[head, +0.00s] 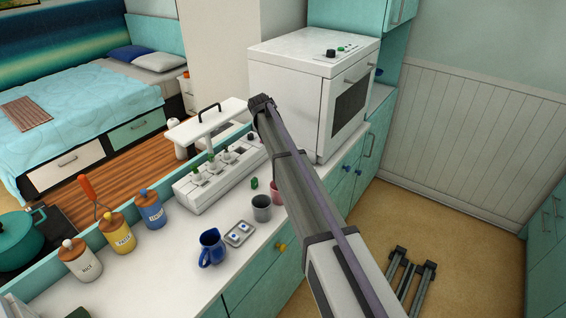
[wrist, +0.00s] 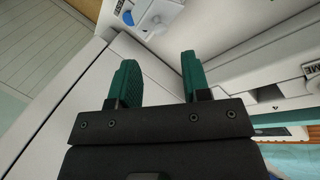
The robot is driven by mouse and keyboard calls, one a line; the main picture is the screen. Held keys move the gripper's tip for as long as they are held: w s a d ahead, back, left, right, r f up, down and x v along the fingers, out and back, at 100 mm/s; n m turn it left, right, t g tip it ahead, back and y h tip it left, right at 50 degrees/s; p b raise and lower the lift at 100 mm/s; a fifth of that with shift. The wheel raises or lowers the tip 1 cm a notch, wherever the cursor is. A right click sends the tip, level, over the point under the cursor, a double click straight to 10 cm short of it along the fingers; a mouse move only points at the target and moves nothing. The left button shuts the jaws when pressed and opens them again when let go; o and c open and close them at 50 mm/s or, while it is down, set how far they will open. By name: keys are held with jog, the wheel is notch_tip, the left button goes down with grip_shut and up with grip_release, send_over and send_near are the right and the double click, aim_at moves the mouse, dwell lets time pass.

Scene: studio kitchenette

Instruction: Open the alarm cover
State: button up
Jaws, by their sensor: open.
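My gripper (wrist: 157,62) is open in the wrist view, with its two green fingers apart and nothing between them. In the head view the end of my arm (head: 262,103) is beside the left edge of the white oven, above the white switch panel (head: 190,203). A white raised plate with a black handle (head: 190,128) stands at the panel's back, to the left of my gripper. In the wrist view a small pale housing with a blue button (wrist: 150,14) lies beyond the fingertips. I cannot tell which part is the alarm cover; no readable label shows it.
The white oven (head: 290,85) stands right behind my arm. On the counter are a blue mug (head: 211,248), a grey cup (head: 261,208), a pink cup (head: 277,192), and several lidded jars (head: 118,232). A teal pot (head: 20,240) is at the left.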

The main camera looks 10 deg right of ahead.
jog(key=b+x, duration=0.4)
jog(key=x, duration=0.3)
jog(key=shift+a+b, duration=0.1)
jog(key=shift+b, duration=0.25)
jog(key=shift+r, duration=0.1)
jog(key=shift+c, duration=0.2)
grip_shut()
jog(key=shift+w+a+f+g+h+b, duration=0.65)
jog(key=shift+w+g+h+b, duration=0.2)
jog(key=shift+b, duration=0.25)
jog(key=shift+s+r+g+h, duration=0.15)
jog(key=shift+r+g+h, duration=0.1)
jog(key=shift+r, duration=0.05)
